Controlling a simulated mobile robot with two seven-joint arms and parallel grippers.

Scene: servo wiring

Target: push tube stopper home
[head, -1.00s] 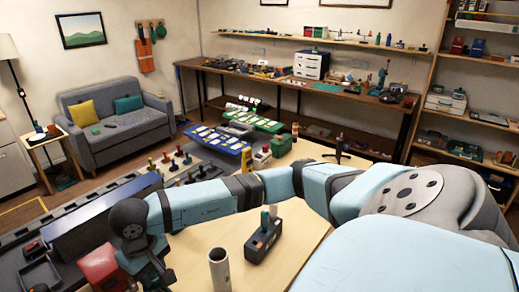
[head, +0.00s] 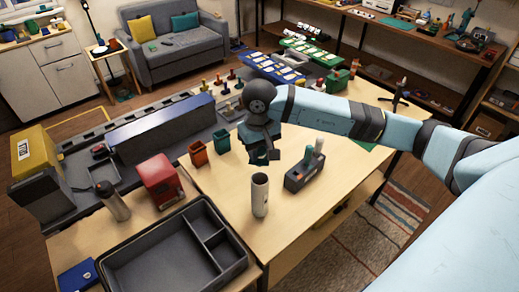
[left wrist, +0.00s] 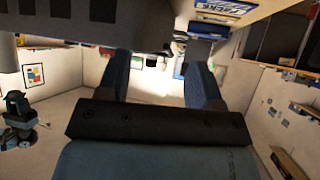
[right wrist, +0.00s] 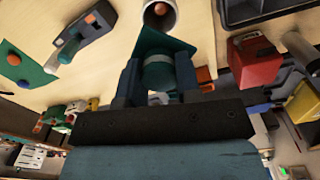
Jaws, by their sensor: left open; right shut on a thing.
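My right gripper (head: 262,150) is shut on a teal piece (right wrist: 158,72) with a flat plate and a round body. It is above the table, just behind the white tube (head: 260,195) in the head view. The tube stands upright on the table. Its mouth (right wrist: 160,15) shows in the right wrist view at the top, near the held piece but apart from it. A round orange-brown thing shows inside that mouth; I cannot tell how deep it sits. My left gripper (left wrist: 160,80) is open and empty in the left wrist view; it is outside the head view.
A dark block (head: 305,175) with upright handles stands right of the tube. Table front right of the tube is clear.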

